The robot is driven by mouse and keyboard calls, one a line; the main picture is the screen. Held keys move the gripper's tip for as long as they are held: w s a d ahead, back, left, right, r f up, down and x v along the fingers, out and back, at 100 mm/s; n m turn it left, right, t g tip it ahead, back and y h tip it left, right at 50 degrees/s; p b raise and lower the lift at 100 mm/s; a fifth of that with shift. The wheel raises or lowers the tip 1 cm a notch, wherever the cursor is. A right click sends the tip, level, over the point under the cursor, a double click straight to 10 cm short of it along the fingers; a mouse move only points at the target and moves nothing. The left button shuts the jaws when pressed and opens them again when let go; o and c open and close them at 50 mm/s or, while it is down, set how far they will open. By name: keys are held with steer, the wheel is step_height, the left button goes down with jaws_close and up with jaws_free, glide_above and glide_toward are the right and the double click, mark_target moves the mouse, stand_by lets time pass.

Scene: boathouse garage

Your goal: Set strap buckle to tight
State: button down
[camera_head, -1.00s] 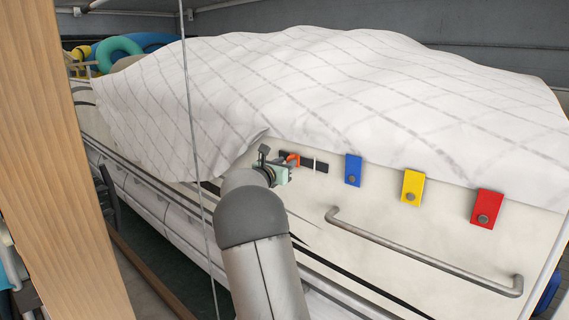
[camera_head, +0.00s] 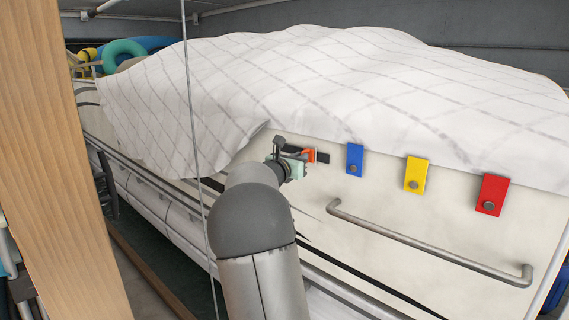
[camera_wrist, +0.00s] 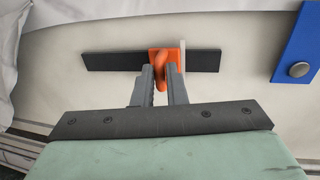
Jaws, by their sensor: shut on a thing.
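The orange strap buckle (camera_head: 310,155) sits on a short black strap (camera_head: 323,158) on the boat's pale side. In the wrist view the buckle (camera_wrist: 156,57) is on the black strap (camera_wrist: 110,61), just right of its middle. A thin white upright mark (camera_wrist: 182,56) crosses the strap right at the buckle's right edge. My gripper (camera_wrist: 161,76) is shut on the buckle's orange tab, one grey finger on each side. In the head view my gripper (camera_head: 301,155) hides the strap's left part.
A blue tab (camera_head: 355,159), a yellow tab (camera_head: 417,175) and a red tab (camera_head: 491,195) hang right of the strap. A metal handrail (camera_head: 430,245) runs below them. A white cover (camera_head: 330,90) drapes over the boat above. A thin rope (camera_head: 196,150) hangs left of my arm.

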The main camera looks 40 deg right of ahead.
steer(key=c, duration=1.5)
jaws_free()
steer(key=b+v, duration=0.3)
steer(key=v, duration=1.4)
steer(key=shift+a+b, duration=0.25)
steer(key=shift+b, duration=0.05)
steer(key=s+a+f+m+g+y, duration=0.2)
steer(key=s+a+f+m+y, duration=0.3)
steer(key=f, duration=0.3)
steer(key=s+a+f+m+g+y, duration=0.2)
steer(key=s+a+f+m+y, duration=0.1)
steer(key=s+a+f+m, duration=0.45)
steer(key=s+a+f+m+y, duration=0.4)
steer(key=s+a+f, duration=0.1)
steer(key=a, duration=0.4)
steer(key=s+a+f+m+g+y, duration=0.1)
steer(key=s+a+f+m+y, duration=0.4)
steer(key=s+a, duration=0.3)
steer(key=shift+s+a+f, duration=0.25)
steer(key=shift+a+f, duration=0.5)
steer(key=shift+f, duration=0.1)
